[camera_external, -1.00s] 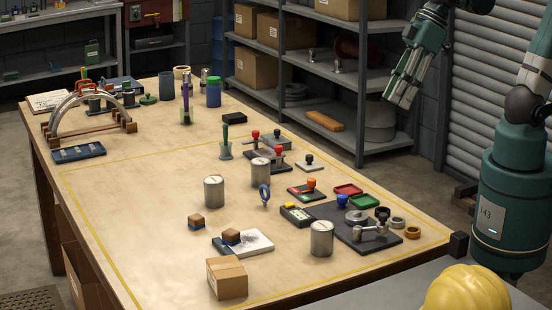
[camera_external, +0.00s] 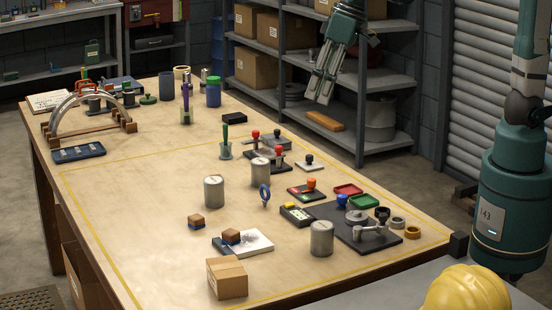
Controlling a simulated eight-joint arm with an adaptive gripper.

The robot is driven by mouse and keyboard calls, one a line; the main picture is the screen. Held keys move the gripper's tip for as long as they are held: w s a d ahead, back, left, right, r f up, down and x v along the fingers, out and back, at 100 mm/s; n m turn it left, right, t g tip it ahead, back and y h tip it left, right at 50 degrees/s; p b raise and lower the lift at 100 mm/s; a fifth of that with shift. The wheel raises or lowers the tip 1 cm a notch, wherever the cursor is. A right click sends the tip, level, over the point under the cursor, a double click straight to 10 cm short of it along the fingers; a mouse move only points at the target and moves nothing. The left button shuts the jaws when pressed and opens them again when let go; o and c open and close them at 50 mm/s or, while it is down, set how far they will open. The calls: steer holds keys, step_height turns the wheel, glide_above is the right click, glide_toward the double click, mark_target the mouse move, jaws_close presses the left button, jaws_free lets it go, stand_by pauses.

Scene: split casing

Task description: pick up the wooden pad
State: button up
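Two small wooden blocks with blue undersides are what I see that could be the wooden pad. One block (camera_external: 196,220) sits on the bare tabletop, left of centre near the front. The other block (camera_external: 231,236) rests at a blue and white flat item (camera_external: 257,242), just right of the first. I cannot tell which one the task names. My gripper (camera_external: 320,101) hangs high above the far right side of the table, in front of the shelves, well away from both blocks. Its fingers point down, look apart and hold nothing visible.
Metal cans (camera_external: 214,191), a cardboard box (camera_external: 227,278) and a dark plate with fittings (camera_external: 370,236) stand around the blocks. The tabletop left of the blocks is clear.

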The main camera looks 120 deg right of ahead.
steer(key=w+d+f+m+g, duration=0.1)
steer(key=w+d+f+m, duration=0.2)
steer(key=w+d+f, duration=0.2)
steer(key=w+d+f+m+g, duration=0.1)
steer(key=w+d+f+m, duration=0.3)
steer(key=d+f, duration=0.7)
steer(key=w+d+f+m+g+y+b, duration=0.1)
steer(key=w+d+f+m, duration=0.2)
steer(key=d, duration=1.6)
steer(key=shift+w+d+f+m+g, duration=0.15)
steer(key=shift+w+f, duration=0.35)
steer(key=shift+f, duration=0.5)
steer(key=shift+w+a+f+m+g, duration=0.1)
steer(key=shift+w+f, duration=0.35)
steer(key=shift+f, duration=0.6)
steer(key=shift+w+d+f+m+g, duration=0.15)
steer(key=shift+w+f, duration=0.35)
steer(key=shift+f, duration=0.5)
steer(key=shift+d+f, duration=0.2)
steer(key=shift+f, duration=0.1)
steer(key=shift+f, duration=1.25)
steer(key=shift+f, duration=0.1)
steer(key=shift+s+a+f+p, duration=0.1)
steer(key=shift+f+p, duration=0.2)
steer(key=shift+f, duration=2.25)
